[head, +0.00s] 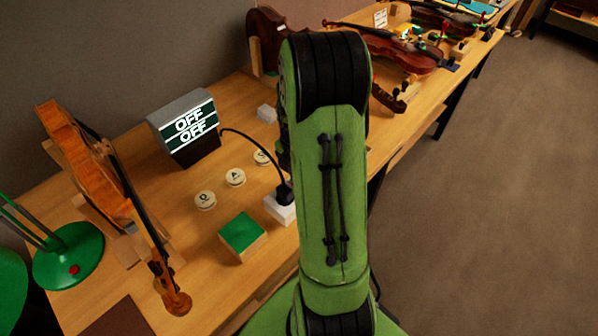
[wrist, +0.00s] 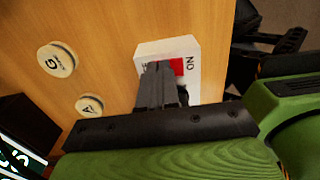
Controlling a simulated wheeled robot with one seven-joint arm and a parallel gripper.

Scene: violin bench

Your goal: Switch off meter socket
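The white socket block (wrist: 162,48) carries a red switch (wrist: 177,66) with "ON" lettered at its right end. Lettering at the other end is mostly covered. My gripper (wrist: 158,72) has its dark fingers together over the block, their tips beside the red switch; I cannot tell whether they touch it. In the head view the socket (head: 278,211) shows at the left edge of my arm, with a black plug (head: 284,194) in it; the gripper is hidden there. The meter box (head: 186,128) reads "OFF" on both lines.
Round lettered discs (head: 235,178) lie between meter and socket. A green-topped block (head: 242,235) sits in front. A violin on a stand (head: 85,165) and green lamp base (head: 68,255) are left. More violins (head: 400,50) lie farther back.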

